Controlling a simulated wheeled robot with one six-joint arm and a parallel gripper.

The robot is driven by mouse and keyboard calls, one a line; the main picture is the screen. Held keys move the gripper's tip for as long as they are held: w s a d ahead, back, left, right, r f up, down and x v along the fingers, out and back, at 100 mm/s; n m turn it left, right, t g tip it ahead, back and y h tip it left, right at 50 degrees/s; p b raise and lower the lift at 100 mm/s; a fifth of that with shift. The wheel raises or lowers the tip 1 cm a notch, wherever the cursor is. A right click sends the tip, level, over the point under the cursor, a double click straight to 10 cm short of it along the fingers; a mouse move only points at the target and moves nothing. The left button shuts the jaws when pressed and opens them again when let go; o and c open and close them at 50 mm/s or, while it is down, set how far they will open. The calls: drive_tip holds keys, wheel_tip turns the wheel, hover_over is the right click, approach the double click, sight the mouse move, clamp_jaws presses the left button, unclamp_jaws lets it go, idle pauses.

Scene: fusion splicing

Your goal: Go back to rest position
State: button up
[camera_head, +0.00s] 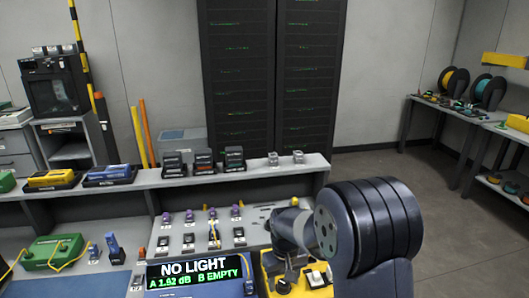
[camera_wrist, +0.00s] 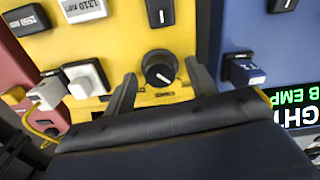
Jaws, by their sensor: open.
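My gripper (camera_wrist: 160,92) is open in the wrist view, with its two dark fingers apart over a yellow device. A black round knob (camera_wrist: 159,70) with a pale pointer line shows between the fingers. I cannot tell whether the fingers touch the knob. In the head view my arm reaches from the lower right to the yellow device (camera_head: 270,262) on the bench, and the arm hides much of it. The fingers cannot be made out there.
A blue meter (camera_head: 199,292) beside the yellow device reads "NO LIGHT", "A 1.82 dB", "B EMPTY". A shelf (camera_head: 255,167) with several small devices runs behind. A green box (camera_head: 52,250) with a yellow cable sits left. Dark racks (camera_head: 238,75) stand behind; floor (camera_head: 450,240) at right is clear.

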drive_tip(key=m, duration=0.7)
drive_tip(key=shift+p, duration=0.35)
drive_tip(key=m, duration=0.4)
drive_tip(key=m+p, duration=0.1)
drive_tip(key=m, duration=0.3)
drive_tip(key=shift+r, duration=1.3)
